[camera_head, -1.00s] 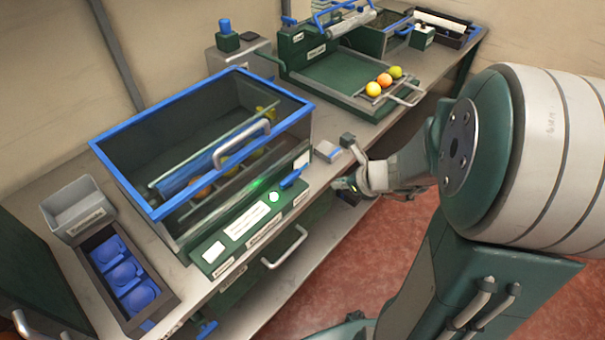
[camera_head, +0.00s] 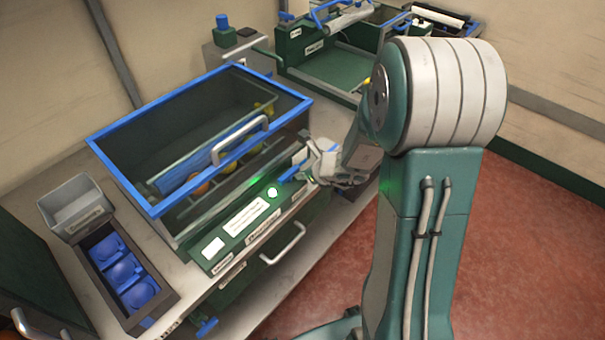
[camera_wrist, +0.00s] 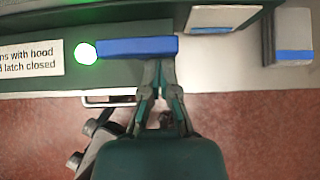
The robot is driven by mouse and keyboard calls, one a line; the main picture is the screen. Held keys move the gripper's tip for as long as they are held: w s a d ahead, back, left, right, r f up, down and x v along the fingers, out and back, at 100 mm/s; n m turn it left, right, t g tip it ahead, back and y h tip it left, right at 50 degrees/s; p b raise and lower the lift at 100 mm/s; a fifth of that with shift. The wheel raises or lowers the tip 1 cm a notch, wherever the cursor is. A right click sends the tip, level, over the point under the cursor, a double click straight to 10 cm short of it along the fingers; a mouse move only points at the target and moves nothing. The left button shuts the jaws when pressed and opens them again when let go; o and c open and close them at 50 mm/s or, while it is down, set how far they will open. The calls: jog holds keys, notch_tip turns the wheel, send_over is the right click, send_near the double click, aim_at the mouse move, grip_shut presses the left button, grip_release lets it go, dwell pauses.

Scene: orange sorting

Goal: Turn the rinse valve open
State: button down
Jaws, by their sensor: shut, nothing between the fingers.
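A blue lever (camera_head: 288,175) sits on the green front panel of the blue-rimmed, hooded machine, just right of a lit green button. In the wrist view the lever (camera_wrist: 137,47) lies level across the panel. No label naming it as the rinse valve is readable. My gripper (camera_head: 306,177) is at the lever's right end. In the wrist view my gripper's (camera_wrist: 160,63) fingertips are together, right at the lever's lower edge near its right end, with nothing between them. I cannot tell whether they touch it. Another blue handle (camera_head: 206,327) shows low at the bench front.
The green button (camera_wrist: 86,52) glows beside a printed label. The machine's blue-rimmed hood (camera_head: 130,188) is down, with fruit behind its glass. A metal drawer handle (camera_head: 284,244) juts out below the panel. A grey bin (camera_head: 75,208) and a tray of blue cups (camera_head: 122,270) stand left.

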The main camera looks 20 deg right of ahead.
aim_at(296, 165)
jog(key=shift+w+d+n+g+y, duration=0.2)
jog(key=shift+n+g+y, duration=0.4)
jog(key=shift+n, duration=0.4)
dwell(0.3)
jog(key=shift+w+n+g+y, duration=0.35)
jog(key=shift+n+y, duration=0.15)
jog(key=shift+n, duration=0.3)
jog(key=n, duration=0.1)
jog(key=w+n+g+y, duration=0.1)
jog(key=shift+d+n+g, duration=0.1)
jog(key=shift+n+g, duration=0.15)
jog(key=shift+n, duration=0.05)
jog(key=n+g, duration=0.1)
jog(key=n, duration=0.1)
jog(key=w+n+g+y, duration=0.1)
jog(key=n+g, duration=0.2)
jog(key=n, duration=0.1)
jog(key=shift+w+a+g, duration=0.3)
jog(key=shift+a+g, duration=0.05)
jog(key=shift+g, duration=0.05)
jog(key=shift+w, duration=0.1)
jog(key=shift+w+a, duration=0.1)
jog(key=shift+a, duration=0.1)
jog(key=shift+s+a, duration=0.25)
jog(key=shift+s, duration=0.45)
jog(key=shift+d, duration=0.15)
